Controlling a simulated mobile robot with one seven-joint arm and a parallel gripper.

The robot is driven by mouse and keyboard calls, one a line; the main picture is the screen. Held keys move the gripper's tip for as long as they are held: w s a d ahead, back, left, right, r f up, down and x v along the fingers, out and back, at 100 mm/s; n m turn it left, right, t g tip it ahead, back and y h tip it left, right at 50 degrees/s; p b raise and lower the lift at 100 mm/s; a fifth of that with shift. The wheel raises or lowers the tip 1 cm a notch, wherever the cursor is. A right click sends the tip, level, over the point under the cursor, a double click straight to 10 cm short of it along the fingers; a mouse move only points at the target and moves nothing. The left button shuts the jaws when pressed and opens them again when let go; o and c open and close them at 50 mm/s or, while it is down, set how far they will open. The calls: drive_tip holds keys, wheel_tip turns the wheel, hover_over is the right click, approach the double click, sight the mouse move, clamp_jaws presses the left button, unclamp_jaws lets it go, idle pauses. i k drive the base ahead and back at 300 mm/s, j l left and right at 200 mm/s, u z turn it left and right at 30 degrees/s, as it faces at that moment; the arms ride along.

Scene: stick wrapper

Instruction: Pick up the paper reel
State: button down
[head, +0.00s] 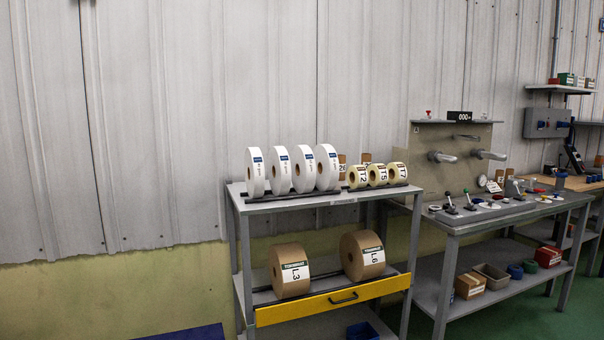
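Several white paper reels (279,170) with blue labels stand upright in a row on the top shelf of a grey metal rack (290,203), at its left side. Several smaller cream reels (378,174), with marks such as T2, T5 and T7, stand to their right. Two large brown reels, L3 (290,271) and L6 (363,256), stand on the lower shelf. Which reel the task means cannot be told. Some brown reels marked with numbers are partly hidden behind the cream ones. My gripper is not in view.
A blue bin (362,331) is underneath. To the right is a grey workbench (480,216) with levers and boxes. A corrugated wall stands behind. Floor at lower left is mostly out of view.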

sight(303, 169)
drive_tip(key=i+l+u, duration=0.1)
drive_tip(key=i, duration=0.3)
drive_tip(key=i+l+u, duration=0.15)
drive_tip(key=i, duration=0.25)
drive_tip(key=i+l+u, duration=0.1)
drive_tip(key=i+l, duration=0.25)
drive_tip(key=i+l+u, duration=0.1)
drive_tip(key=i+l, duration=0.35)
drive_tip(key=l, duration=0.25)
drive_tip(key=i+l+u, duration=0.15)
drive_tip(key=l, duration=0.25)
drive_tip(key=i+l+u, duration=0.1)
drive_tip(key=i+l, duration=0.3)
drive_tip(key=i, duration=0.35)
